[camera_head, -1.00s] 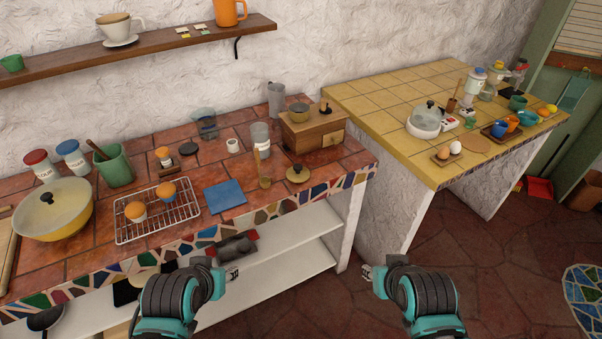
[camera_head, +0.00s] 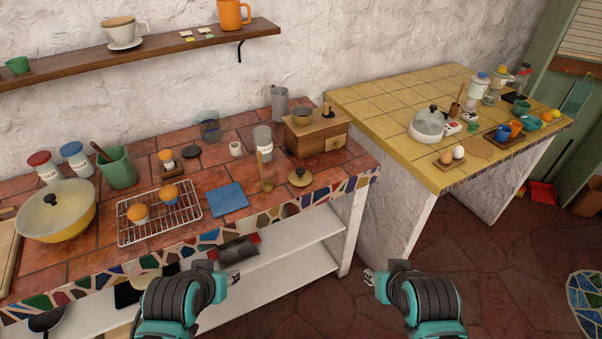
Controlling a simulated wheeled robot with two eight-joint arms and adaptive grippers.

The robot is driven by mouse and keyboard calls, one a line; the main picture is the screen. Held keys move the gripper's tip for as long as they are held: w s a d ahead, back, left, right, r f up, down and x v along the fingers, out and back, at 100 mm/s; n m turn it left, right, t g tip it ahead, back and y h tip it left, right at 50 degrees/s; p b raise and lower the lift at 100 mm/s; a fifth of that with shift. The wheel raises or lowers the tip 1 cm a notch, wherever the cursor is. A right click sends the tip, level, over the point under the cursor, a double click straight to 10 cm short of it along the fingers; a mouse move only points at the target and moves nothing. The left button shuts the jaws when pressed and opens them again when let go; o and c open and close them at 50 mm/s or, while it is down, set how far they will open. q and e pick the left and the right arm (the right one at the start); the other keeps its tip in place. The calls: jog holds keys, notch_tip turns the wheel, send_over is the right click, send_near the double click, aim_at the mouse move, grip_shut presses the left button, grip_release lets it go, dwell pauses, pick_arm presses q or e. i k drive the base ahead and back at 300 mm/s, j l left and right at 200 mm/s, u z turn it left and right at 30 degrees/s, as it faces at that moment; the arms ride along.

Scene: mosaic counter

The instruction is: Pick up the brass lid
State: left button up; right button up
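The brass lid (camera_head: 301,177) is a small round golden disc with a dark knob. It lies on the red-tiled counter (camera_head: 222,173) near its front edge, in front of the wooden coffee grinder box (camera_head: 316,137). My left gripper (camera_head: 235,278) is low in front of the counter, below and left of the lid, and apart from it. My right gripper (camera_head: 370,276) is below and right of the lid, in front of the gap between the two counters. Both grippers are small in view, and their finger opening is unclear.
A wooden-handled utensil (camera_head: 266,182) stands just left of the lid, with a glass jar (camera_head: 262,139) behind. A blue square (camera_head: 227,198) and a wire rack (camera_head: 159,212) with orange-topped cups lie further left. The yellow-tiled counter (camera_head: 385,110) is at right.

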aim_at(299, 177)
jog(key=i+j+z, duration=0.15)
jog(key=z, duration=0.3)
jog(key=i+j+z, duration=0.3)
jog(key=z, duration=0.15)
jog(key=i+j+z, duration=0.2)
jog(key=j+z, duration=0.25)
jog(key=l, duration=0.1)
